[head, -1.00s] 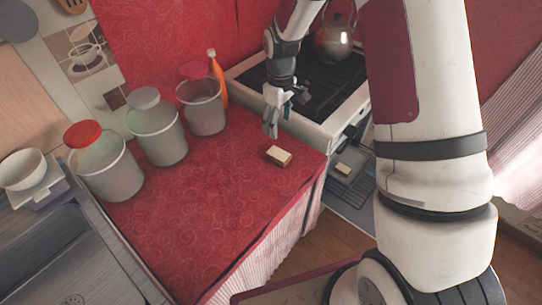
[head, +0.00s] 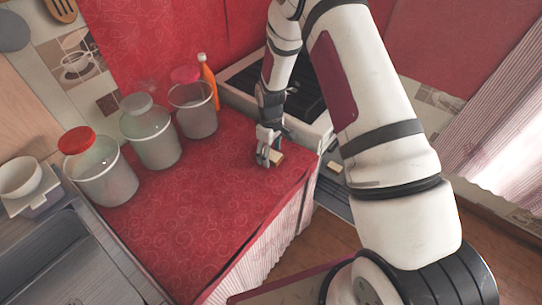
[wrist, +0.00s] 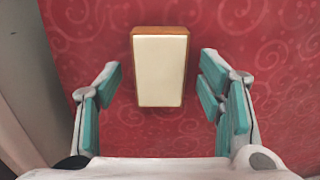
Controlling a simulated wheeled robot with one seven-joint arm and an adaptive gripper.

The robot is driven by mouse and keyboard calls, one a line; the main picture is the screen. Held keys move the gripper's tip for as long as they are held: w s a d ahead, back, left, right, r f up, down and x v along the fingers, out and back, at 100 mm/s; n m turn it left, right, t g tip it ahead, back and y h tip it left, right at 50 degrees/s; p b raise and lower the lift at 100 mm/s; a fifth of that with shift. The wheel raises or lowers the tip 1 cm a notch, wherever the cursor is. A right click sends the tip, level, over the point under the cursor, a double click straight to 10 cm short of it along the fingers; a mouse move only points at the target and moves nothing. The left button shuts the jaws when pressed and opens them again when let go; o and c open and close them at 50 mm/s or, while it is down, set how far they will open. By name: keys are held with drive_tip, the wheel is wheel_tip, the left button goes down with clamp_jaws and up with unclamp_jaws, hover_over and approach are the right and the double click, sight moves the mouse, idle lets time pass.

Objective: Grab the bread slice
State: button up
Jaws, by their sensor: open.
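The bread slice (wrist: 159,70) is a small pale block with a brown crust edge, lying on the red patterned counter. In the wrist view it lies ahead between the two teal-padded fingers of my gripper (wrist: 160,100), with red cloth showing on both sides of it. My gripper is open, and neither finger touches the bread. In the head view my gripper (head: 268,158) is low over the counter near its right edge, and the bread slice (head: 277,158) is partly hidden behind the fingers.
The stove (head: 300,92) is at the right. The middle of the red counter (head: 200,200) is clear.

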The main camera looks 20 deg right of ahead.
drive_tip(key=shift+f, duration=0.15)
drive_tip(key=c, duration=1)
